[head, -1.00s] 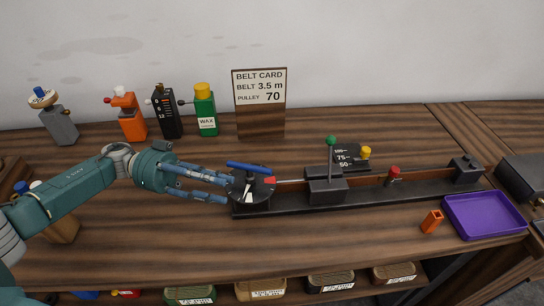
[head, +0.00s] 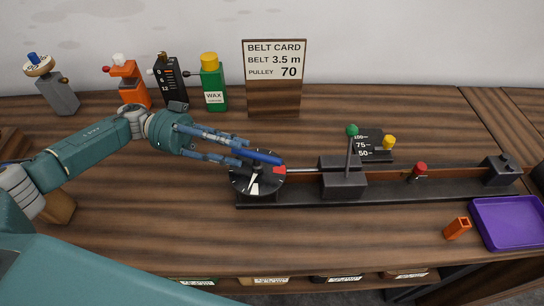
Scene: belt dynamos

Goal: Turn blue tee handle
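The blue tee handle (head: 262,157) lies across the top of a black round dial (head: 244,184) with white marks and a red patch, at the left end of the long black belt rig (head: 400,189). My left gripper (head: 243,152) comes in from the left with its two blue fingers apart. Its fingertips are at the left end of the handle, one on the far side and one on the near side. I cannot tell whether they touch it. My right gripper is not in view.
A belt card (head: 274,98) and a green wax bottle (head: 213,85) stand behind. An orange block (head: 457,228) and purple tray (head: 508,222) are at right. Front tabletop is clear.

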